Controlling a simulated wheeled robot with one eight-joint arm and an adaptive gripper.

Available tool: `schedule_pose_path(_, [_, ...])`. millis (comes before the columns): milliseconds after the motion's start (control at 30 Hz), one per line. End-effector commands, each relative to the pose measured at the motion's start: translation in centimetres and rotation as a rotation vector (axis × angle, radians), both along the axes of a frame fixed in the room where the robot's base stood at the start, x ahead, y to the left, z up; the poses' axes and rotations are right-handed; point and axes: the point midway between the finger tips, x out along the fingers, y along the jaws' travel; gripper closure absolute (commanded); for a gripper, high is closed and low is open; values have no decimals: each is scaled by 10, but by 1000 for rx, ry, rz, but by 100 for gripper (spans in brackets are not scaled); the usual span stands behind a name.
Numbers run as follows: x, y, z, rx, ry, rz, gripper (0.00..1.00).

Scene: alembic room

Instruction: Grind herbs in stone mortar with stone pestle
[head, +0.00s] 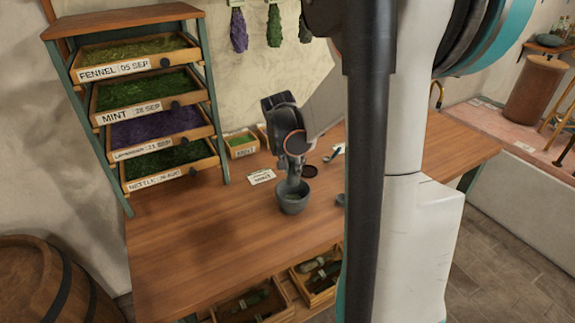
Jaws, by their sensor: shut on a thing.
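The grey stone mortar (292,203) stands upright on the wooden table, near the middle. My gripper (293,172) points down right above it. My gripper is shut on the grey pestle (293,184), whose lower end is at or inside the mortar's mouth. Whether the pestle touches the bottom cannot be told. The inside of the mortar, with any herbs in it, is too small and covered to make out.
A rack of labelled herb trays (150,108) stands at the table's left. The table (200,245) is clear at front left. A barrel (45,285) stands lower left.

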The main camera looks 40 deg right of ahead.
Motion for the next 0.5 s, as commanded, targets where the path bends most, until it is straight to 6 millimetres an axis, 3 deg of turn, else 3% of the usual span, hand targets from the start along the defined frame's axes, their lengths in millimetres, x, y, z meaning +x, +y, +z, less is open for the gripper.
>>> schedule_pose_path(500, [0, 0, -37, 0, 0, 1, 100])
